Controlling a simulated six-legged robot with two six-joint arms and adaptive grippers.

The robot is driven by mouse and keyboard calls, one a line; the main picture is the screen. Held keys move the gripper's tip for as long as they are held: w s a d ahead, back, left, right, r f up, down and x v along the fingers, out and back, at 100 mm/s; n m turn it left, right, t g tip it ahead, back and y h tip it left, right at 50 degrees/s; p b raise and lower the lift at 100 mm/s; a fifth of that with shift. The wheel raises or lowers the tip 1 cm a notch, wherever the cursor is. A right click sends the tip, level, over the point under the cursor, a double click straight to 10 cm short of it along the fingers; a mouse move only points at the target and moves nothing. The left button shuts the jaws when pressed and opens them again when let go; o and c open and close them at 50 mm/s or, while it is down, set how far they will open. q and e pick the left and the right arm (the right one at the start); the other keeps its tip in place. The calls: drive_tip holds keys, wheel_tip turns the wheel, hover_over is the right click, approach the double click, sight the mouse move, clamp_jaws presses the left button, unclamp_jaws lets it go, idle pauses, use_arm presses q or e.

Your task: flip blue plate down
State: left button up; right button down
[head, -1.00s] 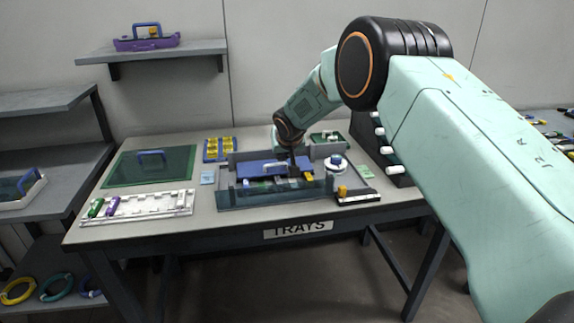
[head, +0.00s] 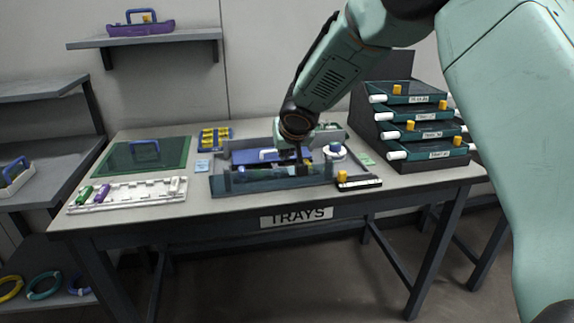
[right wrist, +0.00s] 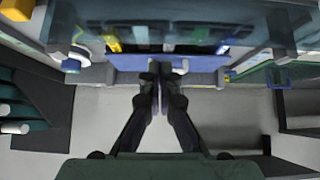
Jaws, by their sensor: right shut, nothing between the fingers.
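The blue plate (head: 286,155) shows inside the grey tray (head: 231,188) with a clear front wall, in the middle of the table. A small white piece, seemingly its handle, shows at its left. My right gripper (head: 300,165) is over the tray, shut and empty, its fingers partly hiding the plate. In the right wrist view the shut fingertips (right wrist: 161,70) are close to the blue plate (right wrist: 130,62); whether they touch it I cannot tell. My left gripper is not in view.
A white rack (head: 128,194) with coloured holders and a green mat (head: 115,158) lie left of the tray. A white round spool (head: 335,153) stands at its right. Stacked dark drawers (head: 425,132) rise at the table's right end.

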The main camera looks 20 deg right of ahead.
drive_tip(key=shift+s+a+f+b, duration=0.1)
drive_tip(key=shift+s+f+b, duration=0.1)
drive_tip(key=shift+s+b, duration=0.2)
drive_tip(key=shift+s+a+r, duration=0.1)
drive_tip(key=shift+s+r, duration=0.05)
drive_tip(key=shift+s, duration=0.2)
drive_tip(key=shift+w, duration=0.1)
